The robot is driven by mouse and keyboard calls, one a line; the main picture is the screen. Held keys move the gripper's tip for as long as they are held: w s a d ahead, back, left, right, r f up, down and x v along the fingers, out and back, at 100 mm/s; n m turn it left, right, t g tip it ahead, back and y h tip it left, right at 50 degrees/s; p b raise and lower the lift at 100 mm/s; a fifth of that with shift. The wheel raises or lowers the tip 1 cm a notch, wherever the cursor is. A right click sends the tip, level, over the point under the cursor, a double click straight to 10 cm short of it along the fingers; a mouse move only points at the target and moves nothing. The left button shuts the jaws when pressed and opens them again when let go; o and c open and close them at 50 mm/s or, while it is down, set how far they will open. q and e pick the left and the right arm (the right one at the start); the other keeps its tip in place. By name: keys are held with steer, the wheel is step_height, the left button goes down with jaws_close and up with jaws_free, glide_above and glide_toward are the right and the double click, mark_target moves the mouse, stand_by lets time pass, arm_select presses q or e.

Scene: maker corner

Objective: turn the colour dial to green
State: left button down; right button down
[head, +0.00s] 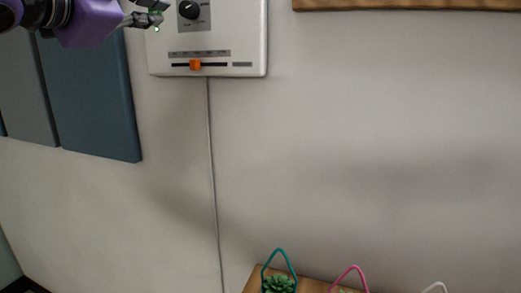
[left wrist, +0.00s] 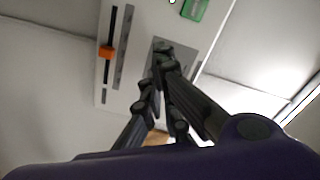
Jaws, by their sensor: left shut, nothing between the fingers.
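A white wall panel (head: 250,45) is at the top of the head view, its upper part cut off. It carries a black round dial (head: 189,10) on a grey plate (head: 194,28); the labels around it are too small to read. My left gripper (head: 157,12) is shut and empty, just left of the dial in that view. In the left wrist view the shut fingers (left wrist: 163,57) lie over the grey plate and hide most of the dial; I cannot tell whether they touch it. My right gripper is not in view.
Below the dial, the panel has a slider with an orange knob (head: 195,64). A green piece (left wrist: 195,9) shows on the panel in the left wrist view. A cable (head: 211,160) hangs below. Blue-grey wall boards (head: 92,85) are at left; a wooden planter (head: 258,282) is below.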

mark_target(189, 10)
arm_select(q)
steer(key=x, duration=0.5)
steer(key=shift+w+d+f, duration=0.15)
steer(key=shift+w, duration=0.35)
steer(key=shift+w, duration=0.1)
steer(key=shift+d+r, duration=0.2)
steer(key=shift+r, duration=0.1)
stand_by(0.4)
steer(key=shift+a+r, duration=0.1)
steer(key=shift+r, duration=0.05)
